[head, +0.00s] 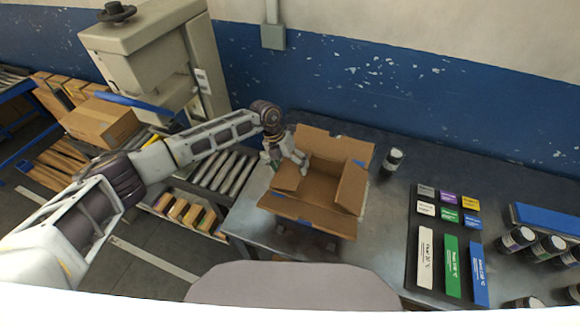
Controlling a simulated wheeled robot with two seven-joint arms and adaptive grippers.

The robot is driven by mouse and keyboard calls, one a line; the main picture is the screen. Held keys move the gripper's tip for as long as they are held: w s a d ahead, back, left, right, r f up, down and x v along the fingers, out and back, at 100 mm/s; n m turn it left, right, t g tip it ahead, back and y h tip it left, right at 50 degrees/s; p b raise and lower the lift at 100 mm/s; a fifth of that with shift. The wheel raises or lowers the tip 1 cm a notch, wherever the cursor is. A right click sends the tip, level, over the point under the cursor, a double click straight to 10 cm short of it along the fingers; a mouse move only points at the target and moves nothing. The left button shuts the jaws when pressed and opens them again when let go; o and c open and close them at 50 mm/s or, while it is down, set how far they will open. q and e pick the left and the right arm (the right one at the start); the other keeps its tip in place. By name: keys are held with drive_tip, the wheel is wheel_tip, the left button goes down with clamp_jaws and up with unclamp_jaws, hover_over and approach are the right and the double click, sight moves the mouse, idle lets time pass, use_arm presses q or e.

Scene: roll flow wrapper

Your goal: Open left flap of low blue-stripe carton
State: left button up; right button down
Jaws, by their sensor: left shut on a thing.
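The low carton (316,218) is brown cardboard with small blue marks and stands on the metal table. Its top is open and I see into it. The back flap (338,147) leans up and back, and the front flap (300,209) lies outward. The right flap (353,187) stands by the right side. The left flap (286,178) is at the left edge, partly covered by my left gripper (288,160). That gripper is shut on the left flap, though its fingertips are small and partly hidden. My right gripper is out of view.
A dark-lidded jar (392,160) stands right of the carton. Further right are a panel of coloured labels (450,245), a blue-topped box (545,219) and several jars. A roller conveyor (222,172) lies left. A beige machine (150,60) rises behind my left arm.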

sight(292, 169)
use_arm(q)
drive_tip(key=shift+a+b, duration=0.15)
drive_tip(key=shift+b, duration=0.2)
idle(0.5)
drive_tip(key=h+b, duration=0.2)
drive_tip(key=a+g+h+b, duration=0.1)
drive_tip(key=shift+w+r+b, duration=0.2)
drive_tip(key=shift+r+b, duration=0.1)
drive_tip(key=h+b, duration=0.1)
drive_tip(key=b, duration=0.1)
drive_tip(key=a+g+h+b, duration=0.1)
drive_tip(key=h+b, duration=0.1)
drive_tip(key=shift+w+a+r, duration=0.15)
drive_tip(key=shift+w+r, duration=0.05)
drive_tip(key=shift+r, duration=0.2)
drive_tip(key=shift+r+b, duration=0.1)
drive_tip(key=shift+b, duration=0.2)
drive_tip(key=shift+h, duration=0.3)
